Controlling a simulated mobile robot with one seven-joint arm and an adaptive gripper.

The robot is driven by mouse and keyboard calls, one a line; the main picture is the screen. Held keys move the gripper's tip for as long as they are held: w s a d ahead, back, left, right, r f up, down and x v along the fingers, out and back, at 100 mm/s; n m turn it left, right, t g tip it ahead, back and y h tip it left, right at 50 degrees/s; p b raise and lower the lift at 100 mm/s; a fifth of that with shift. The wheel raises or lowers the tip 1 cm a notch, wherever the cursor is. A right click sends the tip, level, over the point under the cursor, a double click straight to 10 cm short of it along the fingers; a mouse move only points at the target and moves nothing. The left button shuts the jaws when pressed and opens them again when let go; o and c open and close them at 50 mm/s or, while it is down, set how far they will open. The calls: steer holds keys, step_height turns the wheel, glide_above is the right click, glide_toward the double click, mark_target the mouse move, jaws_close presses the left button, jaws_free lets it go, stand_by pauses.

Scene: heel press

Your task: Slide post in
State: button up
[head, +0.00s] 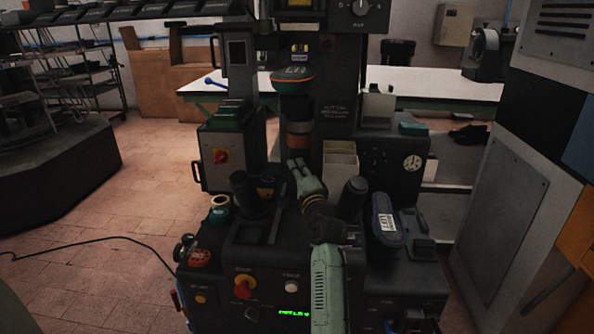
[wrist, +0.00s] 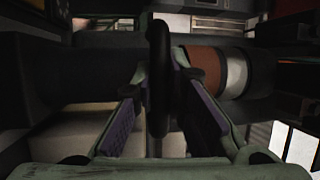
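The post looks to be the dark upright column with an orange-brown band (head: 298,134), under the press head in the middle of the head view. In the wrist view it lies across the picture, with its brown band (wrist: 205,70) and a pale band to the right. A dark narrow bar, like a handle (wrist: 158,85), stands in front of it. My gripper (head: 300,168) reaches up to the post's lower end. In the wrist view my gripper (wrist: 160,68) has a fingertip on each side of the bar. I cannot tell whether they press on it. The post's lower end is hidden.
Dark cylinders stand left (head: 246,190) and right (head: 352,198) of my gripper. The press head (head: 292,80) is above.

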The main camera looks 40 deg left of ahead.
steer(key=o, duration=0.5)
steer(key=shift+c, duration=0.2)
steer(key=v, duration=1.2)
steer(key=shift+w, duration=0.1)
